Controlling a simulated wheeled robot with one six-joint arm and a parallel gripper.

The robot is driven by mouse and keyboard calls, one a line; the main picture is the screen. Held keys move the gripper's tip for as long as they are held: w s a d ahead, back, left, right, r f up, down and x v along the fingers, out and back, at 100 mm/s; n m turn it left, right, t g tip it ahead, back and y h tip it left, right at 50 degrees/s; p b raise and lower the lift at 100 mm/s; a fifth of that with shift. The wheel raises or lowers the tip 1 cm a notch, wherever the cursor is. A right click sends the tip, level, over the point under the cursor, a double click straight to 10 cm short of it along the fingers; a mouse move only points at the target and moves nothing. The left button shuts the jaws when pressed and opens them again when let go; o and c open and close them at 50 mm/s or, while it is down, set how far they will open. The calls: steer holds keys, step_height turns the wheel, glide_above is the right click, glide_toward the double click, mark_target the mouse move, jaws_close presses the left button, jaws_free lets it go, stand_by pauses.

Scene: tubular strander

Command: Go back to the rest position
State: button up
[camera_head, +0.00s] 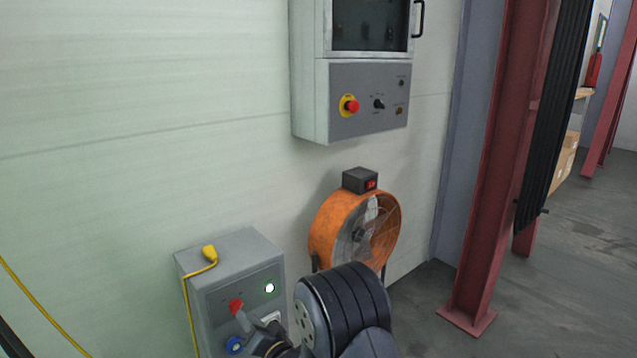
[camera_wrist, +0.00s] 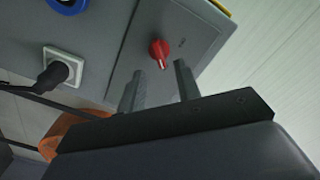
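My gripper (camera_head: 256,319) is low in the head view, in front of a grey control box (camera_head: 228,245). In the wrist view its two fingers (camera_wrist: 158,72) stand apart with nothing held between them. A red rotary knob (camera_wrist: 160,51) lies just past the fingertips, in line with the gap. The red knob also shows in the head view (camera_head: 236,306), close to the fingers. I cannot tell the exact distance between them. My dark arm hides part of the box's right side.
An orange fan (camera_head: 325,226) stands right behind my arm. A wall cabinet (camera_head: 310,100) with a red stop button hangs above it. A yellow cable (camera_head: 188,310) runs down the box. A black plug (camera_wrist: 52,75) sits in a white socket. A red steel column (camera_head: 497,170) stands right.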

mark_target(240, 308)
steer(key=x, duration=0.4)
steer(key=shift+w+a, duration=0.1)
stand_by(0.4)
